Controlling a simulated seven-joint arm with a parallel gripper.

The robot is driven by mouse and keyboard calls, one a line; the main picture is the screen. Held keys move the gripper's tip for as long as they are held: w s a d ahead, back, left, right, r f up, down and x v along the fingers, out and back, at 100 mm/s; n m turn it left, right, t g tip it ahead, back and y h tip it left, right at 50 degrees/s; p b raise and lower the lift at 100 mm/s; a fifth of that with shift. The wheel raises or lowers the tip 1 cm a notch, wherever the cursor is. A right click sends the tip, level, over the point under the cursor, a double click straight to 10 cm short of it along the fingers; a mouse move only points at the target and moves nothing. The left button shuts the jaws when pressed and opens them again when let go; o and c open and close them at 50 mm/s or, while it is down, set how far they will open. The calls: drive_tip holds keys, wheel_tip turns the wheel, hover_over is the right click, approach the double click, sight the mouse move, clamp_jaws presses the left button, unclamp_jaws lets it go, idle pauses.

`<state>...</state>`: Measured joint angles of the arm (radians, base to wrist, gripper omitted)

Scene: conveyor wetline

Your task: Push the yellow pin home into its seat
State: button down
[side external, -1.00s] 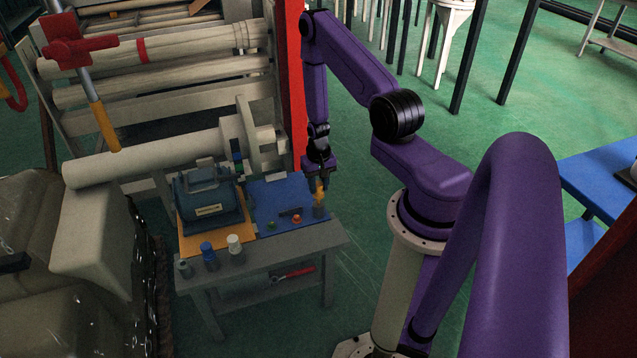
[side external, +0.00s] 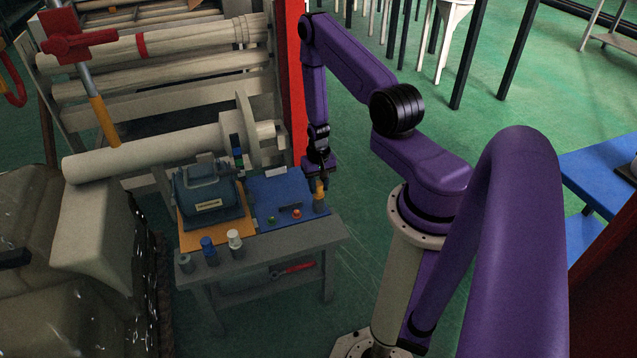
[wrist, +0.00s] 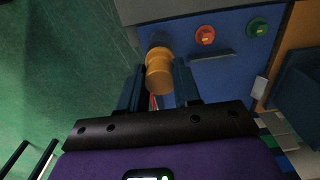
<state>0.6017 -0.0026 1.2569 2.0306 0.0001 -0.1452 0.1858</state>
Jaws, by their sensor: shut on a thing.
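The yellow pin (side external: 320,198) stands at the right edge of the blue panel on the workbench. My gripper (side external: 320,174) is above it, with its fingers at the pin's upper part. In the wrist view the yellow pin (wrist: 159,74) lies between the two dark fingers of my gripper (wrist: 156,92), which are shut on it. A grey cylindrical seat (wrist: 159,41) shows at the pin's far end, in line with it. The pin's lower end meets the seat; how deep it sits inside cannot be told.
The blue panel (side external: 276,193) carries a red-orange button (wrist: 205,35), a green button (wrist: 257,27) and a dark bar (wrist: 211,55). A blue-grey motor housing (side external: 210,192) stands left on an orange plate. Blue (side external: 208,246) and white (side external: 235,240) capped posts line the front. A red post rises behind.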

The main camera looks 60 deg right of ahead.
drive_tip(key=shift+f, duration=0.8)
drive_tip(key=c, duration=0.7)
unclamp_jaws()
drive_tip(key=shift+r, duration=8.7)
